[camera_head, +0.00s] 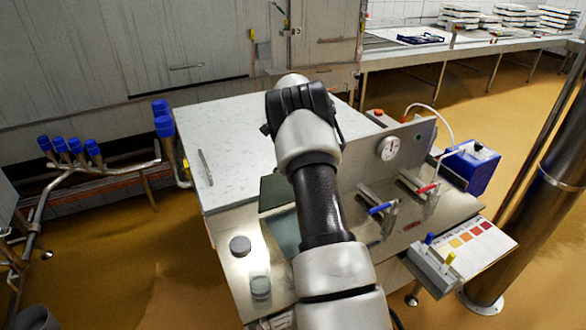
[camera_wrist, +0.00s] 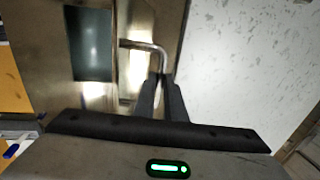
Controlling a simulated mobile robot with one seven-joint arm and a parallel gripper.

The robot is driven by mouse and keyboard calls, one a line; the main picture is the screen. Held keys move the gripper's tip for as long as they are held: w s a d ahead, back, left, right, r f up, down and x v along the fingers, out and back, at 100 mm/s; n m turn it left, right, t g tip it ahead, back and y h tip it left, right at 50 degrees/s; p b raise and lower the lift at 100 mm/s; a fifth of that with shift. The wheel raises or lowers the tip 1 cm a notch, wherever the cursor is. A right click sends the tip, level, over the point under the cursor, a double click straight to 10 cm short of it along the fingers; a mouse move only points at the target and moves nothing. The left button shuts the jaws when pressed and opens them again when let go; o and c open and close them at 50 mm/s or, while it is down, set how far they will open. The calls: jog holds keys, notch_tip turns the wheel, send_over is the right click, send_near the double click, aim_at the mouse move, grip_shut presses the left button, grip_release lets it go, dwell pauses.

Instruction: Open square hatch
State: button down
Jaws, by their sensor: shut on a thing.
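The square hatch appears as a shiny steel plate (camera_wrist: 134,72) in the wrist view, with a bent metal handle (camera_wrist: 146,46) on it. My gripper (camera_wrist: 161,82) is shut on this handle near its bend. Beside the plate is a dark greenish rectangle (camera_wrist: 90,45), which looks like an opening in the steel top. In the head view a dark green panel (camera_head: 274,191) stands next to a greenish rectangle (camera_head: 286,233); the panel may be the raised hatch, but I cannot tell its angle. My arm hides the handle and gripper there.
A white speckled surface (camera_head: 232,126) with a slim handle lies behind the steel top. A gauge panel (camera_head: 370,165) with red and blue valve levers stands right of my arm. Blue-capped pipes (camera_head: 70,150) are at far left.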

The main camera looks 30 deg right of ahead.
jog(key=shift+w+a+f+p, duration=0.15)
jog(key=shift+w+p, duration=0.1)
jog(key=shift+w, duration=0.45)
jog(key=shift+w+d+f+p, duration=0.1)
jog(key=shift+w+f+p, duration=0.15)
jog(key=shift+w, duration=0.4)
jog(key=shift+w+a+f+p, duration=0.1)
jog(key=shift+w+p, duration=0.15)
jog(key=shift+w, duration=0.45)
jog(key=c, duration=1.8)
grip_release()
jog(key=shift+w, duration=0.1)
jog(key=shift+r, duration=0.1)
jog(key=shift+d, duration=0.2)
jog(key=v, duration=1.7)
jog(key=shift+r, duration=0.25)
